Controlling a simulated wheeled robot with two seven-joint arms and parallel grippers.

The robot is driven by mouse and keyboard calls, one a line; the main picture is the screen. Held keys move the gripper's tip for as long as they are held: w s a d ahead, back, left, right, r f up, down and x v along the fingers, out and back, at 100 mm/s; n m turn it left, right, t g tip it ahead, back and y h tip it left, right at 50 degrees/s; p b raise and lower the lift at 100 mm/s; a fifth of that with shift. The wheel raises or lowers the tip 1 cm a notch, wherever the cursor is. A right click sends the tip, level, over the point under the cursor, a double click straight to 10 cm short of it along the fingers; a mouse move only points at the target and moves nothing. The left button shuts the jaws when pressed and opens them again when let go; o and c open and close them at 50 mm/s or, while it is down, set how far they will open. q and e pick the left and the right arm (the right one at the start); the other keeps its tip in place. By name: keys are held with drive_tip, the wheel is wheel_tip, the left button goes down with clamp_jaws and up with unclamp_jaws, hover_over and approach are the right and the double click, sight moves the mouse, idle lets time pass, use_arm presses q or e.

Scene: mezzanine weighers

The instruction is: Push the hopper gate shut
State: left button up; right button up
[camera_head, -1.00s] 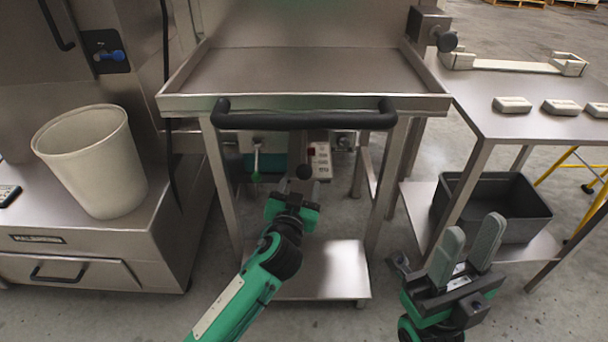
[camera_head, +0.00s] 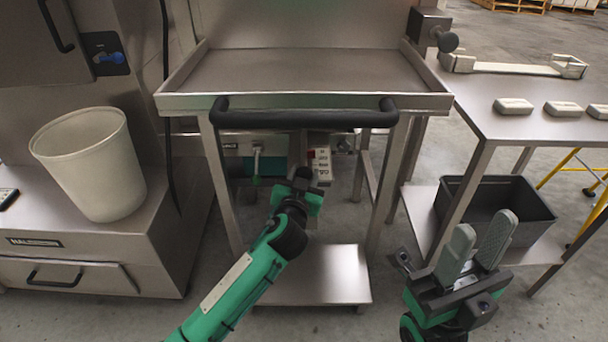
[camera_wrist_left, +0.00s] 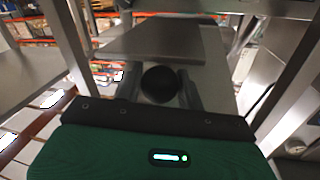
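My left gripper (camera_head: 306,178) reaches under the steel tray, its fingers mostly hidden in the head view. In the left wrist view its two fingers (camera_wrist_left: 160,92) stand apart, with a round black knob (camera_wrist_left: 160,84) between or just beyond them. I cannot tell whether they touch it. A flat steel plate (camera_wrist_left: 150,42) shows behind the knob; I cannot make out whether it is the hopper gate or how far the gate is open. My right gripper (camera_head: 478,250) is open and empty, fingers upward, in front of the right table.
The steel tray (camera_head: 180,104) with a black bar handle (camera_head: 300,119) overhangs my left gripper. A low shelf (camera_head: 320,275) lies below. A white bin (camera_head: 90,160) stands left. A dark crate (camera_head: 515,230) sits under the right table (camera_head: 490,120).

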sight(304, 164)
use_arm(q)
clamp_jaws()
drive_tip(key=w, duration=0.3)
drive_tip(key=shift+w, duration=0.2)
drive_tip(key=shift+a+r, duration=0.1)
drive_tip(key=shift+r, duration=0.05)
drive_tip(key=o, duration=0.9)
unclamp_jaws()
drive_tip(key=shift+c, duration=0.2)
drive_tip(key=shift+o, duration=0.5)
drive_tip(key=shift+w, duration=0.1)
